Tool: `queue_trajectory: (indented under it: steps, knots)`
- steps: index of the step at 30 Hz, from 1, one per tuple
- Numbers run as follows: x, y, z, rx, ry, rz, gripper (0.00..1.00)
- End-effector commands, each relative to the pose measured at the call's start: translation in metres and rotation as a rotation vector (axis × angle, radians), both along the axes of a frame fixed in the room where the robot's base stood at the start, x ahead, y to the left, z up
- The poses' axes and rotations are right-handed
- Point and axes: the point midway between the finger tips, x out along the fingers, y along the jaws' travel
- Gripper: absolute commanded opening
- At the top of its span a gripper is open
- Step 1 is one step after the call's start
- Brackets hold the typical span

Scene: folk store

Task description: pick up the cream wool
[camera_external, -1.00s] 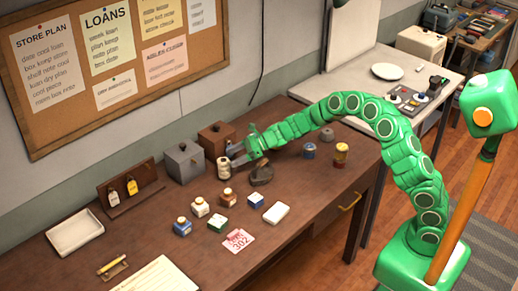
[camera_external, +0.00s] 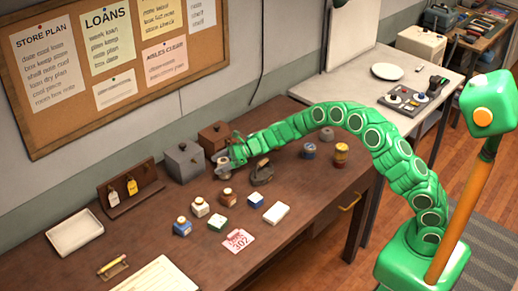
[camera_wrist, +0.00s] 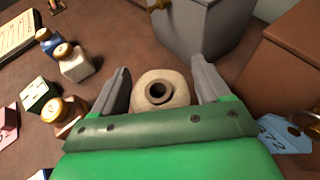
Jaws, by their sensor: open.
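The cream wool (camera_wrist: 151,79) is a round cream spool with a dark hole in its top. In the wrist view it sits between the two grey fingers of my gripper (camera_wrist: 161,70), which is open, with a gap to each finger. In the external view my gripper (camera_external: 227,161) is low at the wool (camera_external: 223,157), on the brown desk, and hides most of it.
A grey metal box (camera_external: 184,162) stands close to the left of the wool and a brown box (camera_external: 214,138) behind it. A dark iron-like object (camera_external: 262,174) is to the right. Several small bottles, such as a white one (camera_external: 200,207), stand in front.

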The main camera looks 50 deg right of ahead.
Motion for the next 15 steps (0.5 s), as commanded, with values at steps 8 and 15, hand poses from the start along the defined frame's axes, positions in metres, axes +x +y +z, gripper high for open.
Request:
queue_trajectory:
  steps: [8, 15]
  knots:
    - [-0.0002, -0.0002, -0.0002, 0.000, 0.000, 0.000, 0.48]
    - [-0.0003, -0.0003, -0.0003, -0.001, 0.001, 0.000, 0.25]
